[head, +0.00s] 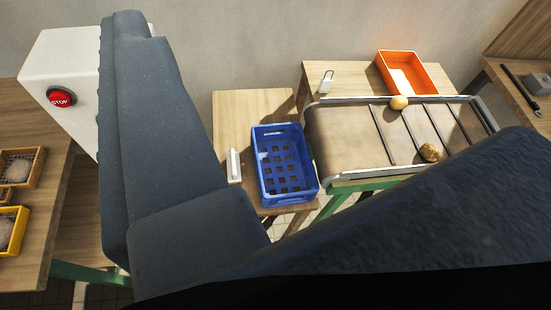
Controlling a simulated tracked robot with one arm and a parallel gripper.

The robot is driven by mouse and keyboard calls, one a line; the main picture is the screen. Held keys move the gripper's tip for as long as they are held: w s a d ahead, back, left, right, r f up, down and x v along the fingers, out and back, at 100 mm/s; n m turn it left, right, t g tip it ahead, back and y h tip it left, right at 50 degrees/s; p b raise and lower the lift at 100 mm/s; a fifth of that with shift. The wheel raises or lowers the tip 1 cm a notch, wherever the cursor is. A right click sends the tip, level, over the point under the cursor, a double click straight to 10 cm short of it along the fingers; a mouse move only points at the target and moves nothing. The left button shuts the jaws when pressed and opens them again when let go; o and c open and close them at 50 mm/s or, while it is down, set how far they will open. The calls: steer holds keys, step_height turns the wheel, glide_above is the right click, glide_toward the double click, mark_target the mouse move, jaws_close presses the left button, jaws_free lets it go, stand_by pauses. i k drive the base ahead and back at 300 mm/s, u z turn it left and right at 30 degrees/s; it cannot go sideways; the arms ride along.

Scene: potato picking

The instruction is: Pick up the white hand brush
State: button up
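A slim white object (234,165), which looks like the white hand brush, lies on the small wooden table at the left side of the blue crate (261,187). It is very small in the picture, so its bristles cannot be made out. My gripper (325,130) shows as two large dark jaws close to the camera, one at the left and one at the lower right. They are spread wide, with nothing held between them. The white object is seen in the gap between the jaws, well beyond them, and nothing touches it.
A sorting belt (345,140) with two potatoes (399,103) (430,152) stands right of the crate. Behind it are an orange tray (410,68) and a small white item (327,80). A red stop button (61,97) and yellow trays (13,229) are at the left.

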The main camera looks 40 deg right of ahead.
mark_target(233, 170)
steer(key=z, duration=1.05)
steer(key=i, duration=1)
